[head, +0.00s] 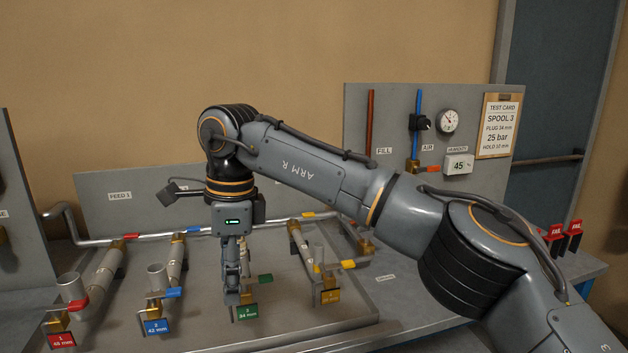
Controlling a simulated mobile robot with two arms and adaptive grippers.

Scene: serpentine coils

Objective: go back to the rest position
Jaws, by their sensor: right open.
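My right arm reaches in from the lower right and bends down at the wrist. The arm and gripper hide much of the pipe row behind them. I cannot tell whether the fingertips touch anything. My left gripper is not in view.
Pipe stubs with a red valve handle (78,305), a blue handle (172,293) and a yellow handle (348,264) stand around the gripper. A grey back panel (360,110) carries a gauge (447,121) and a test card (498,125). Red tags (573,235) stand at the right.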

